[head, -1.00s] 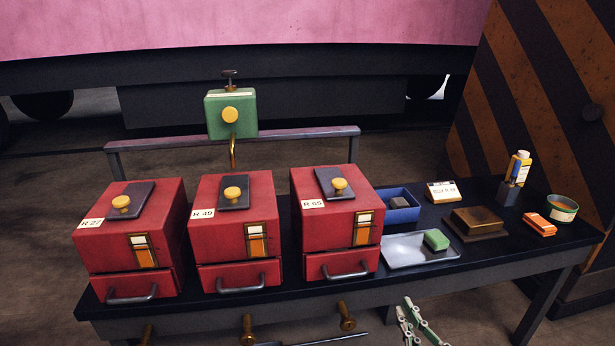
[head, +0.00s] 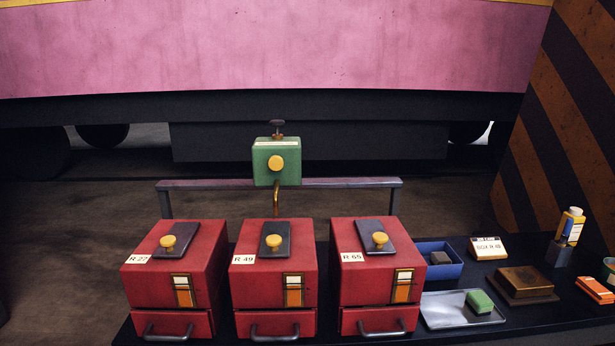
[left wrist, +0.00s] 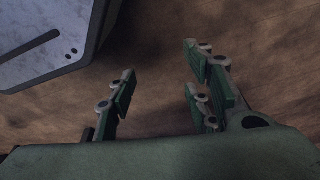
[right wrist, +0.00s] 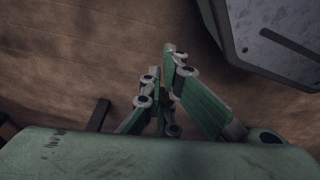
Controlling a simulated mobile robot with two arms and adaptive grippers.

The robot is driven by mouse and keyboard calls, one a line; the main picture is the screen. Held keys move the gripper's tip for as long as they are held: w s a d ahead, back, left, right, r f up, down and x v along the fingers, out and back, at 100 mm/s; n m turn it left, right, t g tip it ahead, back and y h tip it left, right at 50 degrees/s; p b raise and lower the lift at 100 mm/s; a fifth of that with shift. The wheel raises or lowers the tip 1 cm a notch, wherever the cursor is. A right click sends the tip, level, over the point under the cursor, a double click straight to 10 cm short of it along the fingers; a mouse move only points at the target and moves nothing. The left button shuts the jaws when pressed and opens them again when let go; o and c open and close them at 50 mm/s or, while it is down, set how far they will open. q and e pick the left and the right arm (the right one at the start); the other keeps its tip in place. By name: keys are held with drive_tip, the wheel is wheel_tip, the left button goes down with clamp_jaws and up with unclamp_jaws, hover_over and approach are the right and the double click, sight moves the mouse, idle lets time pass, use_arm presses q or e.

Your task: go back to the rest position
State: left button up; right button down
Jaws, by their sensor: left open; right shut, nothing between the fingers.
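My left gripper (left wrist: 160,95) shows in the left wrist view with its green-padded fingers spread apart, nothing between them, above the brown floor. My right gripper (right wrist: 168,85) shows in the right wrist view with its fingers together and nothing held, also above the floor. Neither gripper shows in the head view now. Part of a grey plate-like body, seemingly my own base, is at the top left of the left wrist view and at the top right of the right wrist view.
The dark bench (head: 550,318) carries red boxes R 27 (head: 205,245), R 49 (head: 301,244) and R 65 (head: 405,243). Right of them are a blue bin (head: 455,268), a metal tray (head: 437,311) with a green block (head: 480,301), and a brown block (head: 525,280). A green valve box (head: 265,150) stands behind.

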use_arm(q)
drive_tip(key=s+a+f+g+p, duration=0.1)
drive_tip(key=s+a+p, duration=0.2)
drive_tip(key=s+p, duration=1)
drive_tip(key=s, duration=0.3)
drive_tip(key=shift+s, duration=0.3)
use_arm(e)
drive_tip(key=s+d+f+g, duration=0.1)
drive_tip(key=s+d, duration=0.2)
drive_tip(key=s, duration=1.3)
drive_tip(key=shift+s, duration=0.4)
drive_tip(key=shift+f, duration=0.1)
